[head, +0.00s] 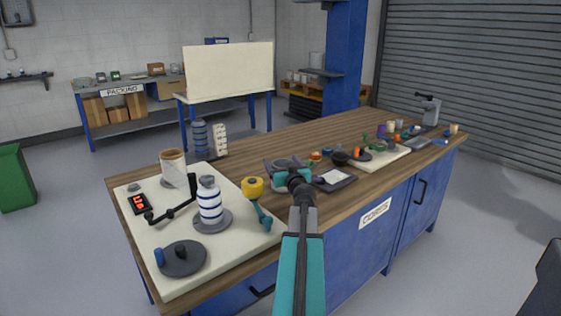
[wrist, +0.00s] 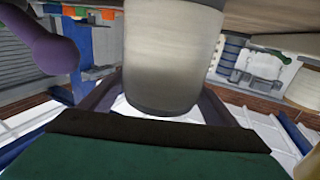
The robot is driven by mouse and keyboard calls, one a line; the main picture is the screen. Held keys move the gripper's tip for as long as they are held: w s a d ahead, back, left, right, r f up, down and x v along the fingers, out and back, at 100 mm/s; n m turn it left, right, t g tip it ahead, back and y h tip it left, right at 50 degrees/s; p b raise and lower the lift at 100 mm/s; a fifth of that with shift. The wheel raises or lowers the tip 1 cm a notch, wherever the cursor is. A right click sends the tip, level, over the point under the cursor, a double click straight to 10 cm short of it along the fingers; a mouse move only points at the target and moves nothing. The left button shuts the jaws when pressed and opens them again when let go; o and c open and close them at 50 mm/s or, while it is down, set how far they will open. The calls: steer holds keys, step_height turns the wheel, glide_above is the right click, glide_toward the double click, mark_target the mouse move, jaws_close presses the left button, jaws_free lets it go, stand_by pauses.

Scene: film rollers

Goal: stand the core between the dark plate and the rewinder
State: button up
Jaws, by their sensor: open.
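My gripper (head: 287,172) is open over the middle of the wooden bench. A pale cylinder, apparently the core (head: 284,181), is between its fingers, with a grey top in the head view. The core (wrist: 170,55) fills the upper middle of the wrist view, with a finger on each side; I cannot tell whether they touch it. It looks upright, its base partly hidden. The rewinder (head: 255,240), a cream board with a black crank, lies to its left. A dark square plate (head: 346,184) with a white patch lies close on its right.
A yellow roll (head: 252,187) and a teal tool (head: 262,217) lie by the rewinder's right edge. A blue-striped white roll (head: 210,205) stands on the rewinder. A black bowl (head: 340,158) and a cluttered cream board (head: 390,161) are farther right. Bare wood shows behind.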

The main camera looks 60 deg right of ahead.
steer(key=p+v, duration=0.3)
steer(key=v, duration=0.5)
steer(key=shift+s+a+r, duration=0.15)
steer(key=shift+s+a, duration=0.05)
steer(key=shift+s, duration=0.05)
steer(key=shift+a+p, duration=0.1)
steer(key=shift+p, duration=0.4)
steer(key=shift+s+a+p, duration=0.3)
steer(key=shift+s+p, duration=0.15)
steer(key=shift+p, duration=0.7)
steer(key=shift+a, duration=0.1)
steer(key=shift+s+a+p, duration=0.1)
steer(key=shift+s+p, duration=0.1)
steer(key=shift+p, duration=0.3)
steer(key=shift+s, duration=0.15)
